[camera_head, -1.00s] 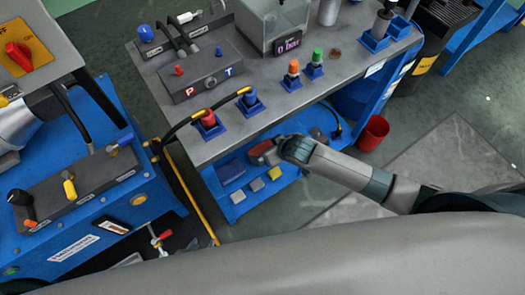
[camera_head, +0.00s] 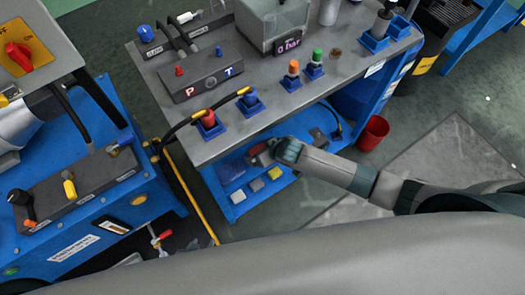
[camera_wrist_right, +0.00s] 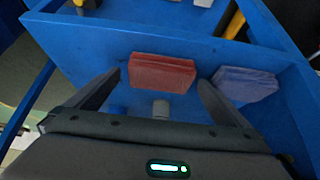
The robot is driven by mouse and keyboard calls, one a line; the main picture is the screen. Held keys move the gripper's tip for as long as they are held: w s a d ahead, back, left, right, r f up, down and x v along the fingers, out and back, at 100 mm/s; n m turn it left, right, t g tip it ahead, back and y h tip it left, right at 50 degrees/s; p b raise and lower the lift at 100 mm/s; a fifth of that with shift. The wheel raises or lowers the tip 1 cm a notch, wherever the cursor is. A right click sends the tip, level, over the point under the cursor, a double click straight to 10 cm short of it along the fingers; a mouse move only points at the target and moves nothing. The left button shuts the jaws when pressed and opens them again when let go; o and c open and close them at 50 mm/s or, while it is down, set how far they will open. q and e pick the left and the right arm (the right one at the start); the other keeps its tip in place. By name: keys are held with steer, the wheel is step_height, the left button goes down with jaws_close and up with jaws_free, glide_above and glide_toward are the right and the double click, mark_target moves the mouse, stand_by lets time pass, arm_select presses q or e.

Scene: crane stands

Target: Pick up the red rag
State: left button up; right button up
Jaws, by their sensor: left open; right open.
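The red rag (camera_wrist_right: 162,73) is a folded, flat block lying on the blue lower shelf (camera_wrist_right: 110,38). In the head view a red patch of the rag (camera_head: 257,150) shows beside my right gripper (camera_head: 270,151), under the bench top. In the right wrist view my right gripper (camera_wrist_right: 159,80) is open, with one finger on each side of the near part of the rag. A gap shows on both sides, and the fingers are not closed on it. My left gripper is out of view.
A blue rag (camera_wrist_right: 245,83) lies just right of the red one. Yellow (camera_head: 275,173) and grey (camera_head: 257,184) pieces lie near the shelf's front. The grey bench top (camera_head: 262,118) overhangs the shelf. A red bin (camera_head: 373,133) stands on the floor to the right.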

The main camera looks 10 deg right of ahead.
mark_target(264, 146)
steer(key=c, duration=1.2)
steer(key=shift+o, duration=0.2)
steer(key=shift+r, duration=0.1)
steer(key=shift+r, duration=0.5)
step_height(264, 146, up, 2)
steer(key=shift+r, duration=0.2)
arm_select(q)
steer(key=shift+s+a+f+g+b, duration=0.35)
steer(key=shift+a+f+g+b, duration=0.15)
steer(key=shift+a+b, duration=0.25)
arm_select(e)
steer(key=s+d, duration=0.3)
steer(key=s, duration=0.5)
steer(key=s+d, duration=0.3)
steer(key=s, duration=0.5)
steer(key=shift+s+d, duration=0.35)
steer(key=shift+d, duration=0.05)
